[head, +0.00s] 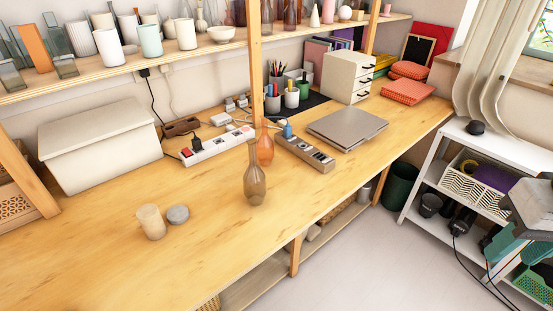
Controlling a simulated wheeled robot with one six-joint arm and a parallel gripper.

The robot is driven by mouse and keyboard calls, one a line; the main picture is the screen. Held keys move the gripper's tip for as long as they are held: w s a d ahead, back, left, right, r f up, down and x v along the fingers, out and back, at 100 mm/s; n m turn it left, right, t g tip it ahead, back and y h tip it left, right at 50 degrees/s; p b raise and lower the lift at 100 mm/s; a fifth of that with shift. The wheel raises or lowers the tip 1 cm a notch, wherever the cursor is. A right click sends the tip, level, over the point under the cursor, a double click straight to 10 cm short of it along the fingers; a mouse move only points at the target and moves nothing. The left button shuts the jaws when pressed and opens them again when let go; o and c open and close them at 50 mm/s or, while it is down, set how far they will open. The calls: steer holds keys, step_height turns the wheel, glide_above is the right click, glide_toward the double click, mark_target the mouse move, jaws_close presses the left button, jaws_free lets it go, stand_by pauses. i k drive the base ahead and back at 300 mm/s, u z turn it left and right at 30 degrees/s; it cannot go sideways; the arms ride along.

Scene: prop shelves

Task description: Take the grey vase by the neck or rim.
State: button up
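A brownish-grey, see-through vase (255,184) stands upright on the wooden worktop. It has a round body, a slim neck and a small rim at the top. An orange-red vase (265,150) stands close behind it and is partly hidden by it. I cannot tell whether the two touch.
A beige cylinder (151,222) and a grey round piece (178,214) lie left of the vase. Power strips (217,145) (305,153), a laptop (347,126) and a white box (98,145) are behind. A shelf post (255,60) rises behind the vases. The worktop's front is clear.

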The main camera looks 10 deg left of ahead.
mark_target(254, 179)
steer(key=u, duration=0.4)
steer(key=i, duration=0.75)
steer(key=u, duration=0.7)
steer(key=k, duration=1.3)
steer(key=z, duration=0.75)
steer(key=i, duration=1.4)
steer(key=u, duration=0.75)
